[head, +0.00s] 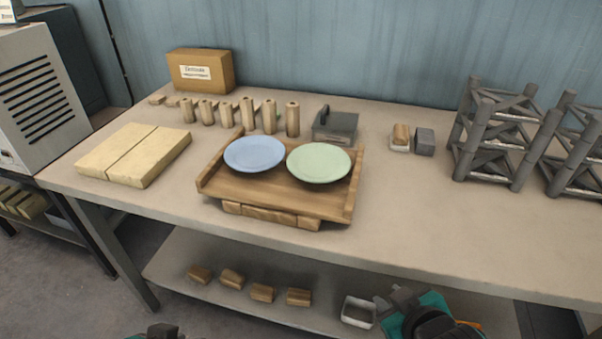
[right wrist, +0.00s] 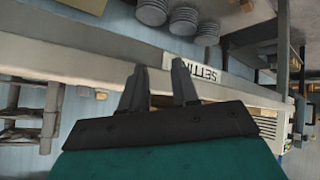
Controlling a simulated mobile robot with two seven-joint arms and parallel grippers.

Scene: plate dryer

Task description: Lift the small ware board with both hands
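The small ware board (head: 270,192) is a wooden tray with raised side rails, resting on the table on wooden blocks. A blue plate (head: 254,154) and a pale green plate (head: 319,163) lie side by side on it. My right gripper (head: 393,299) is low at the bottom of the head view, in front of the table and apart from the board. The right wrist view shows its two fingers (right wrist: 160,85) spread with nothing between them. Only a dark bit of my left gripper (head: 161,331) shows at the bottom edge, so its fingers are hidden.
Pale slabs (head: 133,154) lie to the left, and dark racks (head: 497,138) stand at the right. A lower shelf (head: 215,262) holds several wooden blocks. The table's front edge is clear.

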